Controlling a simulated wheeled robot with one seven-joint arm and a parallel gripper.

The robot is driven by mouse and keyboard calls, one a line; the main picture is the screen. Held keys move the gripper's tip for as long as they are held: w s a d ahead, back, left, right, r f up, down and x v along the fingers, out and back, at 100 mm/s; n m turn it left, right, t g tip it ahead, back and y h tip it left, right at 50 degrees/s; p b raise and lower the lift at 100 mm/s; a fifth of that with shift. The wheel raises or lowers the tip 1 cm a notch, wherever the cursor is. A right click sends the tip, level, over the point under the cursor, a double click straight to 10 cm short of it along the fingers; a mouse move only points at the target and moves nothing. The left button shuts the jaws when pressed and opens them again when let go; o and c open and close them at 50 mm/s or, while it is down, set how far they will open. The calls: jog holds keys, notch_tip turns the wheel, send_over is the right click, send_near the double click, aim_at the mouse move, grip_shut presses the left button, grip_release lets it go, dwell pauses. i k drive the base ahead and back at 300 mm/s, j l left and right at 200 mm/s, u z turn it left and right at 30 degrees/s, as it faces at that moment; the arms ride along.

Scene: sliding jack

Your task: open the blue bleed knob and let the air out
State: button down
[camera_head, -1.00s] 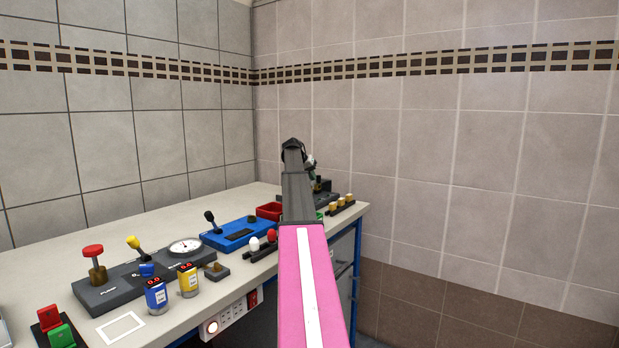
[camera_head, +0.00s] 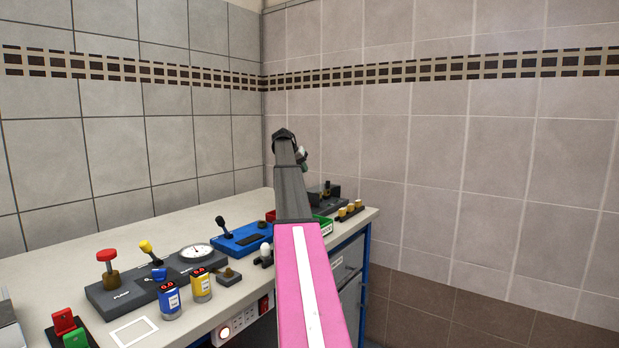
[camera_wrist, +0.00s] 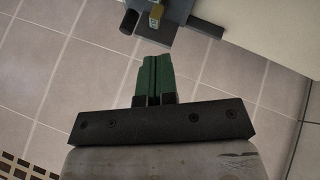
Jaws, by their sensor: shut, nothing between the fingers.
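The blue bleed knob (camera_head: 159,274) sits low on the dark grey jack unit (camera_head: 125,290) on the bench at the left. The unit also carries a red mushroom-shaped pump knob (camera_head: 107,256), a yellow-topped lever (camera_head: 146,247) and a round white gauge (camera_head: 195,252). In the head view my arm reaches up and away over the right part of the bench, well to the right of the knob. In the wrist view my gripper (camera_wrist: 154,78) has its green fingers together with nothing between them. The knob is not in the wrist view.
A blue-labelled can (camera_head: 170,300) and a yellow one (camera_head: 201,286) stand in front of the jack unit. A blue joystick box (camera_head: 240,238) is behind, toward the wall. Red and green rocker blocks (camera_head: 68,328) and a white outlined square (camera_head: 134,331) are at the near left.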

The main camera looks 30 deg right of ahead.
aim_at(159, 276)
jog(key=k, duration=1.5)
